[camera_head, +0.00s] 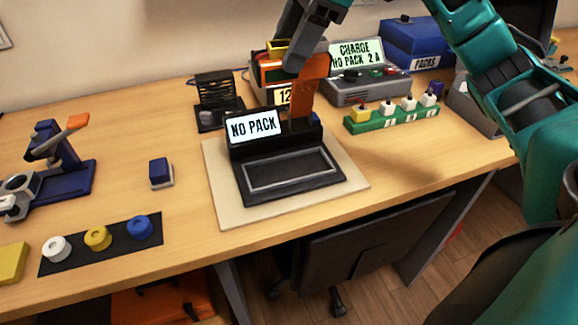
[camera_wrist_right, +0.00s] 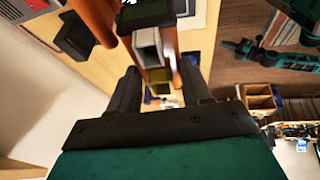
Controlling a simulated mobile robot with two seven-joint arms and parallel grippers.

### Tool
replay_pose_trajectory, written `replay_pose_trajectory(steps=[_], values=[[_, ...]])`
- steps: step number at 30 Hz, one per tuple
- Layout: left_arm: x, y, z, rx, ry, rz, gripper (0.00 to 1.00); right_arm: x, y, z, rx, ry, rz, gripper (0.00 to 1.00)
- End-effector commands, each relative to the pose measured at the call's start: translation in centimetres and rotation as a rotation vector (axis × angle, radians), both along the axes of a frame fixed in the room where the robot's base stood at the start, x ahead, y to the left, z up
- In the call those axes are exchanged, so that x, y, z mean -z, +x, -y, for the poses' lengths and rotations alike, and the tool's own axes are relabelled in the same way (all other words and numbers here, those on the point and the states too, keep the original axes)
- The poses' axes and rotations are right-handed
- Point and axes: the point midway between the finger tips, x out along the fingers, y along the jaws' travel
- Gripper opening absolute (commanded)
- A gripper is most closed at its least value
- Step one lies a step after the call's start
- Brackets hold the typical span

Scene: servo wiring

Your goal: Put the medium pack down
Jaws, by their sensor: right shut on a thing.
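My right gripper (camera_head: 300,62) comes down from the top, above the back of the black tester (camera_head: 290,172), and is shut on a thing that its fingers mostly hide. In the right wrist view a grey block (camera_wrist_right: 148,46) shows between the fingers; I take it as the medium pack, but its outline is unclear. An orange part (camera_head: 309,84) shows just below the fingers; I cannot tell whether it belongs to the pack or the tester. The tester's screen (camera_head: 253,126) reads "NO PACK". My left gripper is not in view.
A charger (camera_head: 368,88) reading "CHARGE NO PACK 2 A" and a blue PACKS box (camera_head: 415,42) stand behind. A green strip (camera_head: 390,118) with several plugs is at right. A blue stand (camera_head: 65,175) and a black mat (camera_head: 75,262) are left.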

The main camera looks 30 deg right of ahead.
Motion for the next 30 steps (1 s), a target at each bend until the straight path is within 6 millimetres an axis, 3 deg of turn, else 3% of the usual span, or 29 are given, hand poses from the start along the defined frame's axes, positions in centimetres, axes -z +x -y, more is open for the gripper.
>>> replay_pose_trajectory(steps=[11,21,27,30], values=[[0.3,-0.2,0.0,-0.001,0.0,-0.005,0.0,0.6,0.0,0.0,0.004,0.0,0.001,0.0],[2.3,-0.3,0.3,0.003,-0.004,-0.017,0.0,8.9,-0.1,0.0,0.004,0.0,-0.004,0.0],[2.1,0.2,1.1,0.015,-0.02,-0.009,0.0,13.5,-0.1,0.0,0.003,0.0,-0.003,0.0],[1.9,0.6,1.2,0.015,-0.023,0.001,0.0,14.9,0.0,0.0,0.002,0.001,0.001,0.0]])
